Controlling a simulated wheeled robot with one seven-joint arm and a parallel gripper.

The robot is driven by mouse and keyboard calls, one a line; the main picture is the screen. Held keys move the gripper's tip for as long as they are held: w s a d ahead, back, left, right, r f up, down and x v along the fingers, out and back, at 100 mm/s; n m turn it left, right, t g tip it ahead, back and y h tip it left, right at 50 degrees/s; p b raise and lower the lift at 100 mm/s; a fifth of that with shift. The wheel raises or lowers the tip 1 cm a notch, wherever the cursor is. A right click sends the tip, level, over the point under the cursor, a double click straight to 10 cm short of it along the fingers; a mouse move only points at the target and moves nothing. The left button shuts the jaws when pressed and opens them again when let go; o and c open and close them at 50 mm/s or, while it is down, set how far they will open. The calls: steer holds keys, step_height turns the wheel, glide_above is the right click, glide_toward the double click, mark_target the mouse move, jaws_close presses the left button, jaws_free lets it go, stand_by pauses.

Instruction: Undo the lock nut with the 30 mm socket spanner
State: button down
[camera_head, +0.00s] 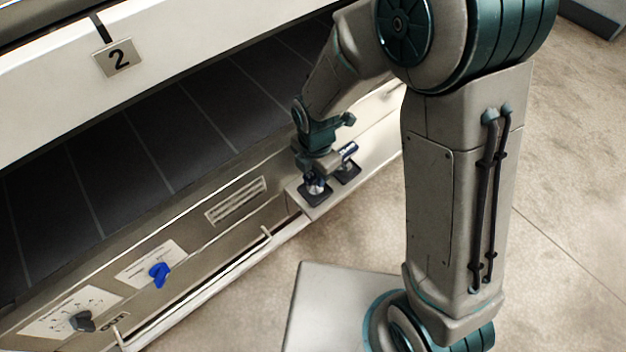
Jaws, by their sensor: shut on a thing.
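My gripper (318,168) is at the far right end of the machine's front, low over a small ledge with dark square pads. The spanner's lower part is small and partly covered by the gripper. The lock nut cannot be made out; the area under the gripper is hidden or too small to tell whether the socket is around a nut.
The roller sheeter's long front panel (235,203) carries a blue knob (159,273), a dark dial knob (82,321) and a thin rail. A white beam (190,55) with a "2" plate (118,58) overhangs the dark bed (150,140). Open floor (570,180) lies right.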

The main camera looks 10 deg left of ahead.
steer(key=shift+r+p, duration=2.1)
steer(key=shift+r, duration=0.45)
